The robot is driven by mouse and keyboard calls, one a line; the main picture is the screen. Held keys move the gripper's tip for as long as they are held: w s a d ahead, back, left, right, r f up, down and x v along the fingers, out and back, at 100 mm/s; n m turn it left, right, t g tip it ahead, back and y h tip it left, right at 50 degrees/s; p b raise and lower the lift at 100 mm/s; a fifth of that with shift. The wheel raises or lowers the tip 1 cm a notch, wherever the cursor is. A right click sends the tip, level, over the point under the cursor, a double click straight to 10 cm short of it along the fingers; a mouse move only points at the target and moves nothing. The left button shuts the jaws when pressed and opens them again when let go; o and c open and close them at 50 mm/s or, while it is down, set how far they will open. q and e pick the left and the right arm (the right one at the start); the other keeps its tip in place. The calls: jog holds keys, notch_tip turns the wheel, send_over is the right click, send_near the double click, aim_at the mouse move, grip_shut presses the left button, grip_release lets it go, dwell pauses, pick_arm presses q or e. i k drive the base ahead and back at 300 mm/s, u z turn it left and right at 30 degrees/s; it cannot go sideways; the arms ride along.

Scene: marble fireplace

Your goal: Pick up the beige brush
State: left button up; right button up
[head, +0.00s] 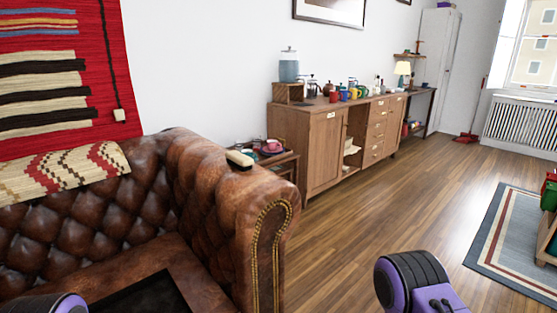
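The beige brush (239,157) lies on top of the rolled arm of a brown tufted leather sofa (202,172). It has a pale beige top and a dark underside, which may be its bristles. Nothing touches it except the sofa arm. Neither of my grippers shows in the head view. Only purple and black parts of my own arms show at the bottom left corner and the bottom right.
A small side table (285,158) with cups stands behind the sofa arm. A long wooden sideboard (325,145) runs along the wall, holding mugs and a water dispenser (289,67). The wood floor (400,185) right of the sofa is clear up to a rug (490,250).

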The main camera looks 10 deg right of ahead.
aim_at(238, 160)
jog(key=z, duration=1.75)
jog(key=i, duration=1.1)
jog(key=u, duration=2.95)
